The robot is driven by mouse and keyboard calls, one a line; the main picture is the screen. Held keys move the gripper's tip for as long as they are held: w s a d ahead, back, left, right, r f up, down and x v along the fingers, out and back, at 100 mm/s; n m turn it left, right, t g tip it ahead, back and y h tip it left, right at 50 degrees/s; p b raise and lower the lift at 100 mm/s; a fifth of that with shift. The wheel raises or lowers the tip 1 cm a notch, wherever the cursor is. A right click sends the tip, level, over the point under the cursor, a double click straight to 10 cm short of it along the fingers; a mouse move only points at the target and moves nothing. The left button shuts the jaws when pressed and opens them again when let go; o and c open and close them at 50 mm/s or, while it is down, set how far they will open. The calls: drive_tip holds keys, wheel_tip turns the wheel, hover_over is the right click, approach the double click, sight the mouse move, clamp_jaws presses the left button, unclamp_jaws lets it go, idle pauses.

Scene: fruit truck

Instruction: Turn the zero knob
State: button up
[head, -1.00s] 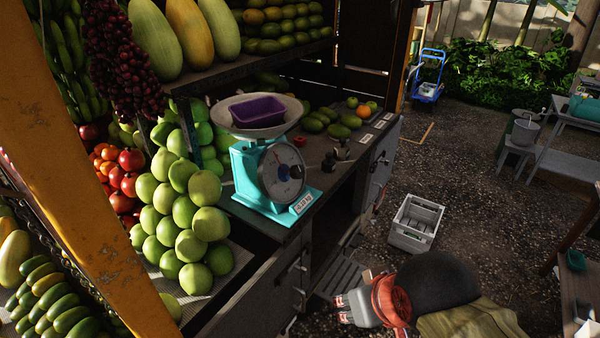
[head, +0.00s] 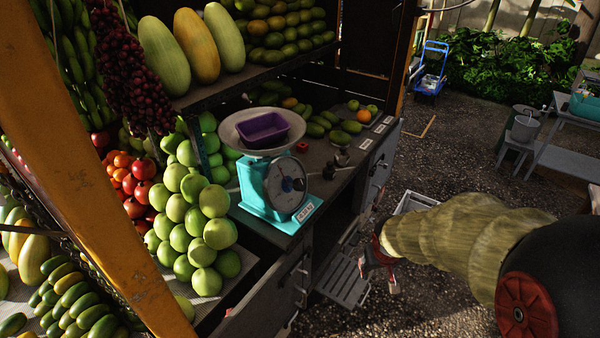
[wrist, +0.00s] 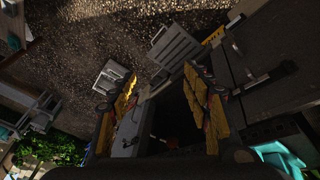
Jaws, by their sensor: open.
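A turquoise scale (head: 262,191) stands on the counter in the head view, its round dial (head: 286,184) facing the front right. A purple tray (head: 264,129) sits in its pan. I cannot make out the zero knob for certain. My gripper (head: 378,278) is in front of the counter, lower than the scale and to its right, well apart from it. In the wrist view my gripper (wrist: 165,95) is open with nothing between its yellow-padded fingers. A turquoise corner of the scale (wrist: 280,157) shows at the lower right there.
Stacked green fruit (head: 195,225) stands left of the scale. The counter top (head: 330,180) holds small dark weights, price cards and mangoes. A grey slatted pallet (head: 345,275) lies below the counter. A pale crate (head: 415,203) is partly hidden behind my arm. The gravel (head: 455,150) beyond is open.

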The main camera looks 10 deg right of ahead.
drive_tip(key=w+d+f+t+p, duration=0.2)
drive_tip(key=w+f, duration=0.1)
drive_tip(key=w, duration=0.4)
drive_tip(key=n+t+y+p, duration=0.1)
drive_tip(key=n+t+y, duration=0.1)
drive_tip(key=t+y, duration=0.85)
approach(303, 186)
drive_tip(key=x, duration=0.4)
drive_tip(key=shift+p+x, duration=0.3)
drive_tip(key=shift+x, duration=3.4)
drive_tip(key=c, duration=0.3)
drive_tip(key=c, duration=0.8)
drive_tip(key=shift+c, duration=0.3)
drive_tip(key=shift+m, duration=0.3)
